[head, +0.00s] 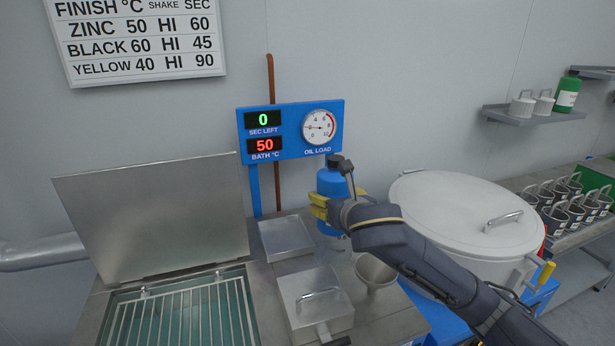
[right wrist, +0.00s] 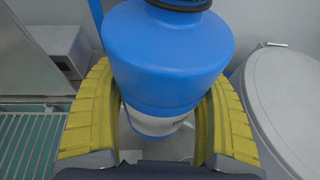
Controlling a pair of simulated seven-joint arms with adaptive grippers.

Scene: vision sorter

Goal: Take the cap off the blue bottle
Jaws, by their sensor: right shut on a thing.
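The blue bottle (head: 331,183) stands roughly upright near the back of the bench, below the blue display panel. Its dark cap (head: 334,160) shows at the top in the head view. In the right wrist view the bottle (right wrist: 168,58) fills the middle, and only a black ring (right wrist: 180,4) at its neck shows at the top edge. My right gripper (head: 320,204) is shut around the bottle's body, with a yellow finger on each side in the right wrist view (right wrist: 162,100). I cannot tell whether the bottle's base touches the bench. My left gripper is not in view.
A large lidded drum (head: 455,205) stands right of the bottle. A metal funnel (head: 375,273), a lidded box (head: 315,300) and a shallow tray (head: 285,238) are close by. An open bath with a grate (head: 180,315) is at left. The panel (head: 285,115) is behind.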

